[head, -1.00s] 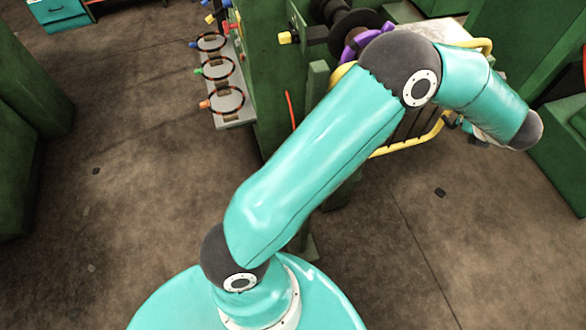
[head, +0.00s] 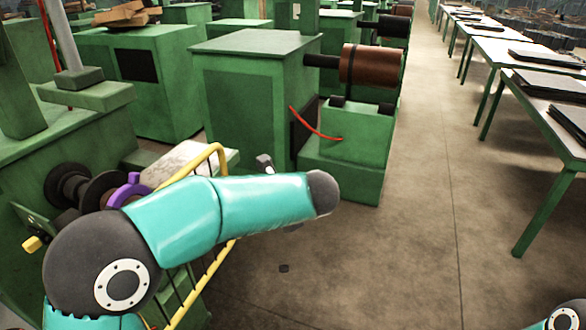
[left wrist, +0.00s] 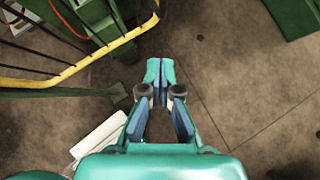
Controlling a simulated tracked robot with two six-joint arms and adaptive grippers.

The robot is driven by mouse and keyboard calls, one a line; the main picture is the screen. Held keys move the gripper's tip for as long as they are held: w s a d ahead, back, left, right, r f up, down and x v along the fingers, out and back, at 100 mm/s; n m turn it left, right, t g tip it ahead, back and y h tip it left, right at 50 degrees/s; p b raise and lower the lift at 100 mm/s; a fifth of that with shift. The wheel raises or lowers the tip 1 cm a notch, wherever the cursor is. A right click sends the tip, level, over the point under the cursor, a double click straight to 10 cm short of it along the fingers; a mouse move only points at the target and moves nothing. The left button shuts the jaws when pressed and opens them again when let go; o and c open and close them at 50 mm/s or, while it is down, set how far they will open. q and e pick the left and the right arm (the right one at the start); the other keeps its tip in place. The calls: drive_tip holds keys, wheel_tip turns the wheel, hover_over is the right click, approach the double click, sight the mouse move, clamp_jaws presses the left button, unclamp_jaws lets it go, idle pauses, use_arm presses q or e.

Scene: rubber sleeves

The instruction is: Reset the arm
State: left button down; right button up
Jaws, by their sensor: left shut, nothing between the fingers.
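My left arm (head: 262,208), teal with dark grey joints, reaches in from the lower left in the head view, its forearm crossing in front of a yellow rail. In the left wrist view my left gripper (left wrist: 160,72) is shut with its fingertips together and nothing between them. It hangs over bare brown floor, to the right of the yellow rail and apart from it. A small part of my right arm (head: 562,318) shows at the bottom right corner of the head view; its gripper is out of view.
The yellow rail (head: 220,160) belongs to a green machine at the left, with a purple ring (head: 128,188) by its dark spindle. A green machine with a brown cylinder (head: 370,65) stands beyond. Tables (head: 555,140) line the right.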

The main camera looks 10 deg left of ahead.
use_arm(q)
drive_tip(key=w+a+f+m+t, duration=0.2)
drive_tip(key=w+a+f+m, duration=0.15)
drive_tip(key=f+m, duration=0.6)
drive_tip(key=s+d+f+m+h, duration=0.1)
drive_tip(key=s+f+m+h, duration=0.15)
drive_tip(key=f+m, duration=0.5)
drive_tip(key=s+d+f+m+h, duration=0.1)
drive_tip(key=s+f+m+h, duration=0.15)
drive_tip(key=f+m, duration=0.5)
drive_tip(key=s+d+f+m+g+h, duration=0.2)
drive_tip(key=s+f+m, duration=0.2)
drive_tip(key=s+m, duration=0.2)
drive_tip(key=s+d+f+m+g+h, duration=0.2)
drive_tip(key=s+f+m, duration=0.2)
drive_tip(key=s, duration=0.7)
drive_tip(key=s+d+f+m+g+h, duration=0.1)
drive_tip(key=s+d+f+m+g, duration=0.1)
drive_tip(key=s+m, duration=0.6)
wheel_tip(320, 180, down, 2)
drive_tip(key=shift+s+d+f+m+g+h, duration=0.15)
drive_tip(key=shift+s+d+m+g+h, duration=0.25)
drive_tip(key=shift+d+m, duration=0.1)
